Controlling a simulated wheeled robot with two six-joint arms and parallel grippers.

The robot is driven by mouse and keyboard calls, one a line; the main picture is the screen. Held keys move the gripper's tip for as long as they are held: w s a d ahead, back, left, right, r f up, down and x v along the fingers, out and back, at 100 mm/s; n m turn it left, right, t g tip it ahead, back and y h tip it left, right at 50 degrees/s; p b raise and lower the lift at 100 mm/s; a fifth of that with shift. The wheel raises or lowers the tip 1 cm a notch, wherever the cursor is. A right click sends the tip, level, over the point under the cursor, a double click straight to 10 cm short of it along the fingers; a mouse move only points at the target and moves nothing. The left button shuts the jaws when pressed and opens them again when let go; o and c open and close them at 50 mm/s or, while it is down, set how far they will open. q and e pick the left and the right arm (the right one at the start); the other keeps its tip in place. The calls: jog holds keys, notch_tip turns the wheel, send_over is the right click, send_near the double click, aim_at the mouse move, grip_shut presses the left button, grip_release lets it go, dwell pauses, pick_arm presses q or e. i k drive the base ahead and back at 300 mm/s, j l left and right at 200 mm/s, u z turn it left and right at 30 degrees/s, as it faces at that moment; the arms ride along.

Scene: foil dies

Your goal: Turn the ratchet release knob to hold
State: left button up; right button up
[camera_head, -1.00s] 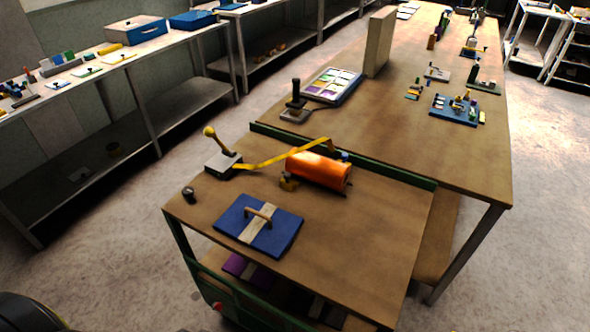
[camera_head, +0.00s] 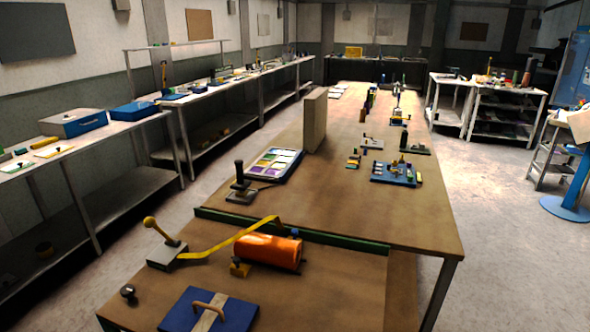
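An orange cylinder (camera_head: 268,250) lies on its side on the near wooden table. A yellow strap (camera_head: 232,238) runs from it to a grey block (camera_head: 166,257) whose lever has a yellow ball end (camera_head: 150,222). A small dark knob (camera_head: 128,293) stands on the table's left front, apart from the block. Which of these is the ratchet release knob, and its setting, I cannot tell. A small yellow piece (camera_head: 240,268) is beside the cylinder. Neither of my grippers is in view.
A blue board with a wooden handle (camera_head: 208,311) lies at the front. A green rail (camera_head: 300,234) crosses behind the cylinder. Beyond it are a black-handled tool (camera_head: 240,186), a tray of coloured cards (camera_head: 272,165) and an upright tan panel (camera_head: 315,120). Bare floor lies to the right.

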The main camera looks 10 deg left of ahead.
aim_at(128, 290)
jog(key=k+u, duration=0.1)
jog(key=u, duration=1.1)
